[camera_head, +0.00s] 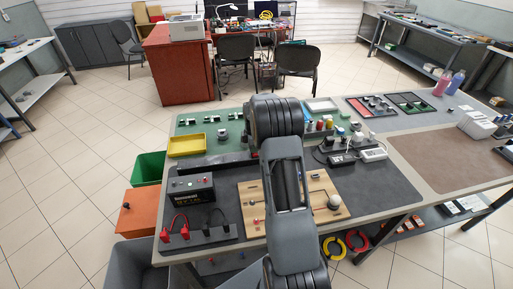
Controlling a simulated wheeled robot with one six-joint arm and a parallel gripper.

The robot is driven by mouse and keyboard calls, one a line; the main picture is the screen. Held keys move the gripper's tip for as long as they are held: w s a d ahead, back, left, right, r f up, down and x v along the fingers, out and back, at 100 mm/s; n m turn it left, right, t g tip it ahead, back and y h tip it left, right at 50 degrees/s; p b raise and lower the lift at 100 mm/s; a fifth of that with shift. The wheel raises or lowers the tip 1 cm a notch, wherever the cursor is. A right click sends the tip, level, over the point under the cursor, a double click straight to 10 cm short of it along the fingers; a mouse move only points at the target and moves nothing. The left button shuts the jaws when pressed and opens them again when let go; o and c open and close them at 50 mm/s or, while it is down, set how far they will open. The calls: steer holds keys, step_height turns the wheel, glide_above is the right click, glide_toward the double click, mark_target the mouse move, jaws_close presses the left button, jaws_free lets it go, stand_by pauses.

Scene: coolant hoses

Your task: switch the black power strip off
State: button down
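The black power strip (341,160) lies on the dark mat (385,185) on the workbench, right of my arm. A white power strip (374,154) lies just to its right, with plugs and cords close behind both. The switch of the black strip is too small to read as on or off. My arm rises through the middle of the picture and hides part of the bench. My gripper is not visible, so I cannot tell its state or its distance from the strip.
A wooden board (253,209) with a round knob lies partly behind my arm. A black battery (191,189) with red and black leads stands left. A yellow tray (187,145) is at the back left. Bottles (456,84) stand far right. The mat right of the board is clear.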

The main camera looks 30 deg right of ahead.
mark_target(255, 154)
steer(key=shift+s+a+f, duration=0.1)
steer(key=shift+s+f, duration=0.5)
steer(key=shift+s, duration=0.35)
steer(key=shift+r, duration=0.1)
step_height(255, 154, up, 15)
steer(key=p, duration=0.1)
steer(key=shift+p, duration=0.4)
steer(key=shift+w, duration=0.1)
steer(key=b, duration=0.2)
steer(key=shift+a+f+t+b, duration=0.2)
steer(key=shift+f+t+b, duration=0.05)
steer(key=shift+t+b, duration=0.1)
steer(key=shift+b, duration=0.5)
